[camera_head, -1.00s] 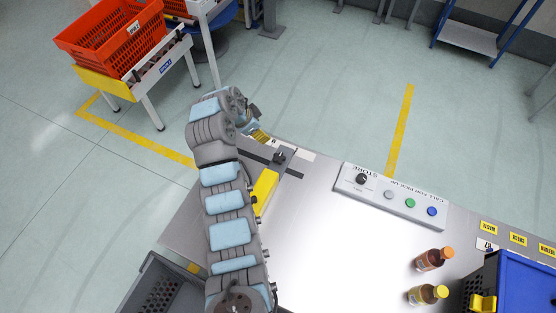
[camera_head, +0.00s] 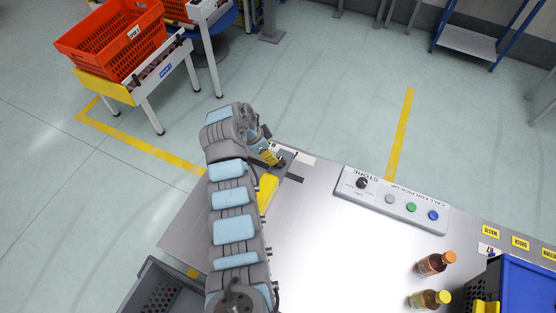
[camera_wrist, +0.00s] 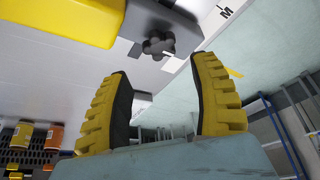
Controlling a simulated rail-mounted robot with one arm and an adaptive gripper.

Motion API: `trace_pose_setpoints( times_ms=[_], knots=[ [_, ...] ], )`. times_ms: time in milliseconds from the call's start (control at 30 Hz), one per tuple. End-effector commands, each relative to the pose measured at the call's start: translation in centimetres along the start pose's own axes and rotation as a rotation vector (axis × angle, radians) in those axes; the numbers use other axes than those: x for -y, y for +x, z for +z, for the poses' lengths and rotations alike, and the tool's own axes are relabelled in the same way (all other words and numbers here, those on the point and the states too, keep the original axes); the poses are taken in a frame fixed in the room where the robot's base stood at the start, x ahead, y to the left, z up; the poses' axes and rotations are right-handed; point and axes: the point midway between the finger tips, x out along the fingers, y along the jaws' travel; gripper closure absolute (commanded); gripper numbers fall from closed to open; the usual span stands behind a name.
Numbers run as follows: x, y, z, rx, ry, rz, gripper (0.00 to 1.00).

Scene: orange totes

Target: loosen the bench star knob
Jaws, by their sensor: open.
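The dark star knob (camera_wrist: 158,42) shows in the wrist view on a grey fixture at the bench edge. It lies beyond and between my fingertips, apart from them, with nothing gripping it. My gripper (camera_wrist: 163,68) is open, its two yellow ribbed fingers spread wide and empty. In the head view my gripper (camera_head: 271,158) is at the bench's far left corner, right beside the grey fixture (camera_head: 287,165). The knob is mostly hidden there.
A yellow block (camera_head: 267,191) sits beside the fixture, close to my arm. A button panel (camera_head: 390,200), two bottles (camera_head: 436,263) and a blue tote (camera_head: 528,285) are farther right. A grey crate (camera_head: 160,290) stands at lower left. The bench (camera_head: 320,245) middle is clear.

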Motion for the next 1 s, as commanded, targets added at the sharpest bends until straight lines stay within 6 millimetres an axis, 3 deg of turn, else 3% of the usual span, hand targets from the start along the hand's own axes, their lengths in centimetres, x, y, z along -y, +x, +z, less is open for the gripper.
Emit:
trace_pose_setpoints(
  times_ms=[600, 1000],
  knots=[
    [-0.1, 5.8, 0.0, 0.001, 0.0, 0.003, 0.38],
    [0.1, 7.8, -0.1, 0.0, 0.002, 0.001, 0.38]
  ],
)
